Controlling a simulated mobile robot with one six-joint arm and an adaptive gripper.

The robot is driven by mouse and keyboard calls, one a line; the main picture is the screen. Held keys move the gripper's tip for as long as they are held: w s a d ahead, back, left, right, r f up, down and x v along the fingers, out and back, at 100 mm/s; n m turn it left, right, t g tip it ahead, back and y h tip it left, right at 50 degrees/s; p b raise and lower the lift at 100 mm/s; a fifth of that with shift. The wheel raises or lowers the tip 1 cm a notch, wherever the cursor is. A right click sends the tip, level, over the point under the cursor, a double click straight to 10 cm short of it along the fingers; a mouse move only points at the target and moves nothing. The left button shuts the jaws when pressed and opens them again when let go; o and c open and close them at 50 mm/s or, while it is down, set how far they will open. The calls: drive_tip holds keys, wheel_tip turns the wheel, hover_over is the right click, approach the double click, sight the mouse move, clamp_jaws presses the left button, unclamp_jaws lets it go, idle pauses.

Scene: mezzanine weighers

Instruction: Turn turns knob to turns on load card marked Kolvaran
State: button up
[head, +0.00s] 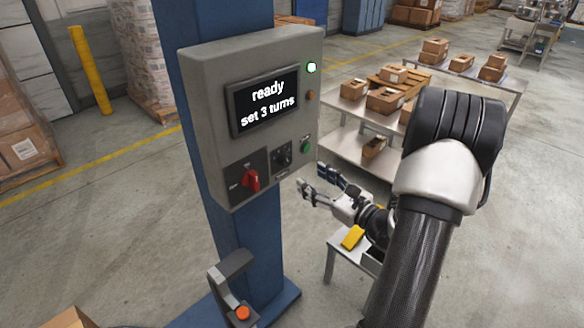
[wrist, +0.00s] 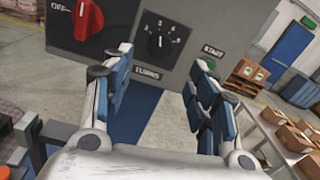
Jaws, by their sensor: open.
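The turns knob (head: 282,156) is a small black knob on a dark plate at the lower middle of the grey control box (head: 213,85). In the wrist view the knob (wrist: 159,43) sits above the label TURNS, with small numbers around it and a white pointer mark; which number it points at is too small to tell. My gripper (head: 313,179) is open and empty, in front of the box's lower right. In the wrist view its fingers (wrist: 164,66) stand apart, below and either side of the knob, not touching it. The box screen (head: 265,102) reads "ready set 3 turns". No card marked Kolvaran is readable.
A red switch (head: 251,180) is left of the knob, marked OFF in the wrist view. A green START button (head: 306,147) is to the right, partly behind a finger in the wrist view. A blue column (head: 247,235) carries the box. A table with cartons (head: 385,99) stands behind.

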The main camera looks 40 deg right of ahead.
sight(288, 162)
drive_tip(key=w+b, duration=0.1)
drive_tip(key=w, duration=0.8)
drive_tip(key=shift+w+a, duration=0.15)
drive_tip(key=shift+w, duration=0.05)
drive_tip(key=shift+c, duration=0.3)
drive_tip(key=c, duration=1)
drive_tip(key=m+p, duration=0.3)
drive_tip(key=shift+r+m, duration=0.2)
drive_tip(key=shift+m, duration=0.1)
drive_tip(key=shift+f+m+p, duration=0.1)
drive_tip(key=shift+m+p, duration=1.75)
drive_tip(key=shift+m, duration=0.15)
